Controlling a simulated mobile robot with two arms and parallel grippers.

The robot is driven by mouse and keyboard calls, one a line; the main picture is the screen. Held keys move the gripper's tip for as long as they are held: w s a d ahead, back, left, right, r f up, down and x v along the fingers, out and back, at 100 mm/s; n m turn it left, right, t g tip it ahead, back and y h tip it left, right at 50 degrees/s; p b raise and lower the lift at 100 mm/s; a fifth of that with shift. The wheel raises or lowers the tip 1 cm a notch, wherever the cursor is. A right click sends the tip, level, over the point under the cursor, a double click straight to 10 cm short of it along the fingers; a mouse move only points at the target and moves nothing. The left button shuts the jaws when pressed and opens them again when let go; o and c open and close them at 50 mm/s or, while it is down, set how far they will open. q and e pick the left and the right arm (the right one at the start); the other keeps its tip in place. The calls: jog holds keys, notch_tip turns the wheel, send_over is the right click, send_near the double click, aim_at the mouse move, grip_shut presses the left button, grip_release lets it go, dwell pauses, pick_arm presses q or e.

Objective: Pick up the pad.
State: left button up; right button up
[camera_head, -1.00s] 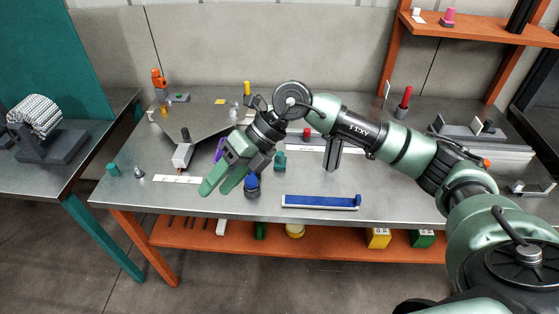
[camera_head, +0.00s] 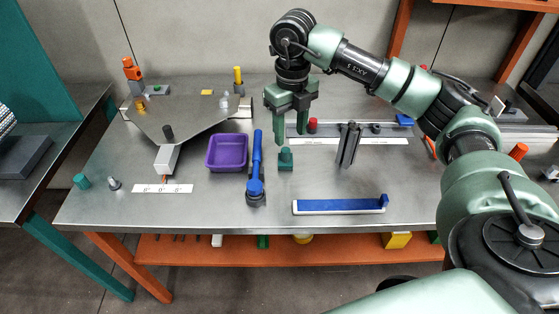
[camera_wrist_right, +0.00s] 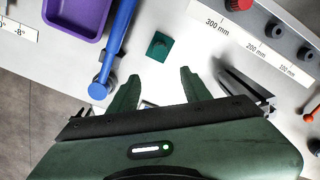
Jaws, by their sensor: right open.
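A small green pad (camera_head: 286,160) with a raised knob on top sits on the grey metal workbench, near the middle. In the right wrist view the pad (camera_wrist_right: 160,46) lies beyond the fingertips, roughly in line with the gap between them. My right gripper (camera_head: 290,132) points down above and just behind the pad in the head view. Its green fingers (camera_wrist_right: 160,76) are apart with nothing between them. It appears clear of the pad, though the exact height is hard to tell. My left gripper is not in view.
A blue-handled tool (camera_head: 256,170) and a purple tray (camera_head: 227,153) lie left of the pad. A dark upright bracket (camera_head: 348,146) stands to its right. A blue strip (camera_head: 338,206) lies near the front edge. A scale plate with a red knob (camera_head: 312,125) is behind.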

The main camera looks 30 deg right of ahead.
aim_at(286, 150)
jog(key=f, duration=0.1)
jog(key=w+f, duration=0.1)
jog(key=f, duration=0.1)
jog(key=shift+w, duration=0.2)
jog(key=shift+s+f, duration=0.15)
jog(key=shift+f, duration=0.55)
jog(key=f, duration=0.2)
jog(key=w+f, duration=0.1)
jog(key=f, duration=0.1)
jog(key=shift+d+f+p, duration=0.1)
jog(key=shift+f+p, duration=0.2)
jog(key=shift+p, duration=0.05)
jog(key=shift+s, duration=0.1)
jog(key=shift+c, duration=0.3)
grip_shut()
